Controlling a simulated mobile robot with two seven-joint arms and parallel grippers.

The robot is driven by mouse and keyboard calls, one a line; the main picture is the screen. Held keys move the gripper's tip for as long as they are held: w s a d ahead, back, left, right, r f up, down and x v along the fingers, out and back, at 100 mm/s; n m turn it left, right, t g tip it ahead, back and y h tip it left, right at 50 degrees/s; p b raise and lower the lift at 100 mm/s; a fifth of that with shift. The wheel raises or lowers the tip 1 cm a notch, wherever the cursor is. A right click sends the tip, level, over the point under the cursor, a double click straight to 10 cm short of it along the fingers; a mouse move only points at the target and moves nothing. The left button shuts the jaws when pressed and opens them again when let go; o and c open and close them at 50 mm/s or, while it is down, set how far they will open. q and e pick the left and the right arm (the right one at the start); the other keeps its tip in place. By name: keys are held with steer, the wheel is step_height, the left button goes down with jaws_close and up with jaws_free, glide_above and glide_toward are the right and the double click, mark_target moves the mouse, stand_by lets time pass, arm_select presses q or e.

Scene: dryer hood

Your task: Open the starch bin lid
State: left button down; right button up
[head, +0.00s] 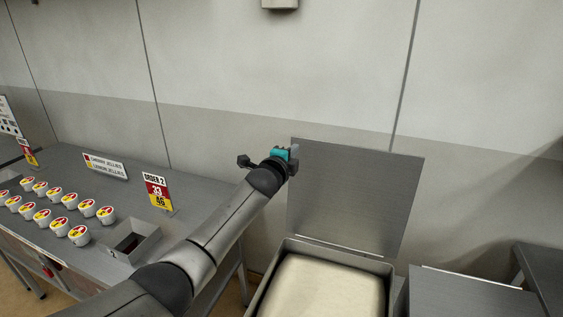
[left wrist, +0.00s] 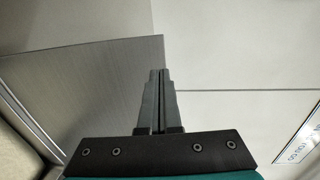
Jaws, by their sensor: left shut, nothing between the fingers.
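The starch bin (head: 262,292) stands at the lower middle of the head view, with pale starch (head: 325,287) filling its inside. Its flat metal lid (head: 355,195) stands raised, nearly upright, hinged at the bin's back edge. In the left wrist view the lid (left wrist: 90,85) fills the left side. My left gripper (head: 294,150) is at the lid's upper left corner in the head view; I cannot tell if it touches. In the left wrist view its fingers (left wrist: 158,75) are together with nothing between them. My right gripper is not in view.
A counter at left holds several white cups (head: 78,235), an order sign (head: 158,192), a jellies label (head: 105,165) and a small metal box (head: 145,240). Another metal surface (head: 465,292) stands right of the bin. A wall is behind the lid.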

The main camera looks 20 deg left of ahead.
arm_select(q)
steer(key=s, duration=0.8)
steer(key=shift+a+r, duration=0.2)
steer(key=shift+r, duration=0.25)
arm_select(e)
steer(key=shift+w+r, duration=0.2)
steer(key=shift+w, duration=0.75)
